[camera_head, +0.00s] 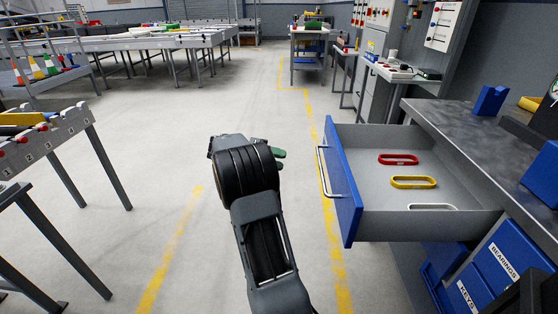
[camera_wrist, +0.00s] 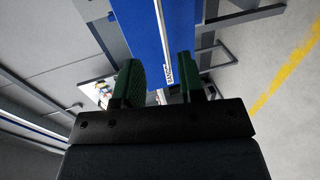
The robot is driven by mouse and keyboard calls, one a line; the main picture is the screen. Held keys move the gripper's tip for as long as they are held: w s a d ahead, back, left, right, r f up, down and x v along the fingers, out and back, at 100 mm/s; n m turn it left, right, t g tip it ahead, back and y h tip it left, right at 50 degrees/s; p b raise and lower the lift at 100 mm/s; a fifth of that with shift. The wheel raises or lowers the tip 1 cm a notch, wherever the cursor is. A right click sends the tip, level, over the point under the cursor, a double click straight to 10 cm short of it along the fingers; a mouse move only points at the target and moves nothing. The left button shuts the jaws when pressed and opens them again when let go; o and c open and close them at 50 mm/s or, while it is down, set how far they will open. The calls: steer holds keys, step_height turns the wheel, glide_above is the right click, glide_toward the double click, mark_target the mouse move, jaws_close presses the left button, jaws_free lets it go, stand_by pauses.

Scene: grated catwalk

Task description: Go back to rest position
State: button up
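My arm reaches forward over the floor in the head view, with dark links and a rounded wrist. My gripper (camera_head: 279,153) shows there only as small green finger parts beyond the wrist, left of the open drawer. In the wrist view my gripper (camera_wrist: 162,82) has two green fingers standing apart, with nothing held between them.
The blue-fronted drawer (camera_head: 342,183) is pulled out, its handle (camera_head: 323,172) facing my arm. Inside lie a red ring (camera_head: 398,159), a yellow ring (camera_head: 413,182) and a white ring (camera_head: 432,207). A workbench (camera_head: 470,125) stands right. The aisle floor (camera_head: 262,82) is clear.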

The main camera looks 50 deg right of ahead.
steer(key=shift+r, duration=0.1)
steer(key=s+a+r+n+t+y+p, duration=0.2)
steer(key=a+r+t+p, duration=0.3)
steer(key=a+r+p, duration=0.3)
steer(key=s+a+r+n+t+y+p, duration=0.3)
steer(key=a+r+p, duration=0.6)
steer(key=a+p, duration=0.3)
steer(key=s+a+r+n+t+y+p, duration=0.3)
steer(key=a+r+n+t+y+p, duration=0.2)
steer(key=a+p, duration=0.5)
steer(key=a+r+t, duration=0.2)
steer(key=a+r, duration=0.1)
steer(key=shift+s+a+r+t+p, duration=0.2)
steer(key=shift+a+t+p, duration=0.1)
steer(key=shift+t, duration=0.1)
steer(key=shift+d, duration=0.15)
